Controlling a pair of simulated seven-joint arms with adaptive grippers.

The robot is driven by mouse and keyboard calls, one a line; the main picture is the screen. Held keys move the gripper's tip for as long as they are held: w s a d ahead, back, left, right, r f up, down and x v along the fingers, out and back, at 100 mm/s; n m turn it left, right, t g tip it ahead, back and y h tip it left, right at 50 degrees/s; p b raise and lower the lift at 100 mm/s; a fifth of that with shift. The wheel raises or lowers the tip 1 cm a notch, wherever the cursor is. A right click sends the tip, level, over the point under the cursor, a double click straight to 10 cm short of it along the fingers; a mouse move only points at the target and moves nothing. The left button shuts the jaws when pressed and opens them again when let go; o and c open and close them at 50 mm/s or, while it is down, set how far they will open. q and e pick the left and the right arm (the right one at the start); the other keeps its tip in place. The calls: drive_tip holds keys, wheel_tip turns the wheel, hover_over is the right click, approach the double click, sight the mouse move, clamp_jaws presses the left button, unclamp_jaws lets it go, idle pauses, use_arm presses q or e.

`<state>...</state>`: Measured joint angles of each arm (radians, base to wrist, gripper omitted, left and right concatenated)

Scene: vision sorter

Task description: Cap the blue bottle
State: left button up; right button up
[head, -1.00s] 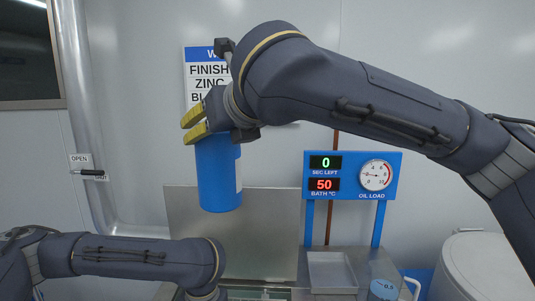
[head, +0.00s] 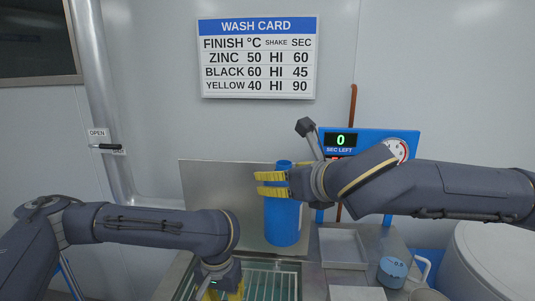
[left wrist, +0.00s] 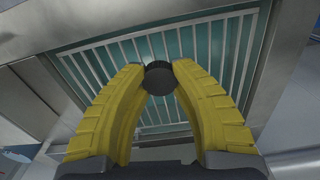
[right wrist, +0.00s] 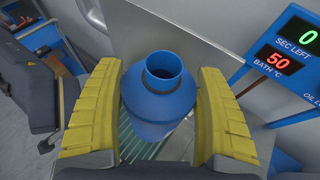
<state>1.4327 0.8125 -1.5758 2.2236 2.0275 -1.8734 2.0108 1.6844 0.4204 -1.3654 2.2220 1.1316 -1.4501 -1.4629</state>
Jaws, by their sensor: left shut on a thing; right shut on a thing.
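The blue bottle (head: 282,222) is upright in the head view, held up in front of the metal back panel. My right gripper (head: 272,184) is shut around its upper part. In the right wrist view the bottle (right wrist: 158,100) shows an open, uncapped neck between the yellow fingers. My left gripper (head: 226,292) is low at the bottom of the head view, over the grated basin. In the left wrist view its fingertips (left wrist: 159,78) are shut on a small round black cap (left wrist: 159,77), above the grate.
A metal basin with a white grate (head: 270,282) lies below both grippers. A blue display stand (head: 372,137) is behind my right arm. A large white drum (head: 495,255) is at far right.

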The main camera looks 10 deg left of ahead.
sight(268, 231)
drive_tip(key=w+d+f, duration=0.1)
drive_tip(key=d+f, duration=0.3)
drive_tip(key=f, duration=0.3)
drive_tip(key=w+d+f, duration=0.2)
drive_tip(key=d+f, duration=0.2)
drive_tip(key=f, duration=0.3)
drive_tip(key=shift+d+f, duration=0.15)
use_arm(q)
drive_tip(key=shift+w+r, duration=0.1)
